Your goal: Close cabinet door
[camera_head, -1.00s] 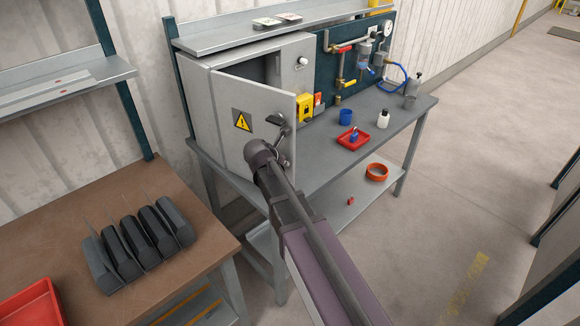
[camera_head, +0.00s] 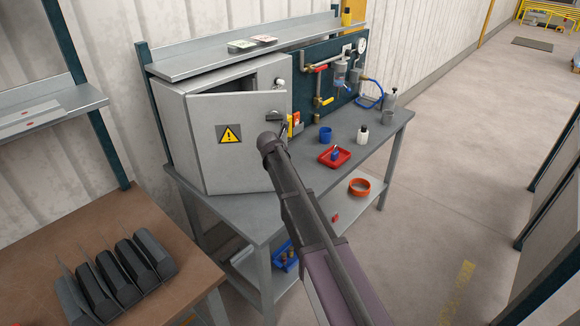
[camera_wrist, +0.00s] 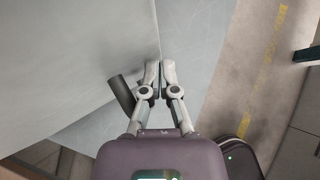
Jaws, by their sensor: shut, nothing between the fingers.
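The grey cabinet (camera_head: 178,122) stands on the left end of the metal workbench. Its door (camera_head: 245,157), with a yellow warning sign (camera_head: 229,134), is slightly ajar; a dark gap shows along the top. A dark handle (camera_head: 275,117) sits near the door's free edge. In the wrist view, the door (camera_wrist: 75,60) fills the left side and a dark cylindrical handle part (camera_wrist: 122,93) is just left of the fingers. My gripper (camera_wrist: 158,73) is shut and empty beside the door's free edge; contact is unclear. In the head view my arm hides the fingers.
On the bench (camera_head: 302,160) are a red tray (camera_head: 334,157), a blue cup (camera_head: 325,135) and a white bottle (camera_head: 361,138). A pipe panel (camera_head: 310,75) stands behind. A brown table (camera_head: 165,240) with dark bins is at left.

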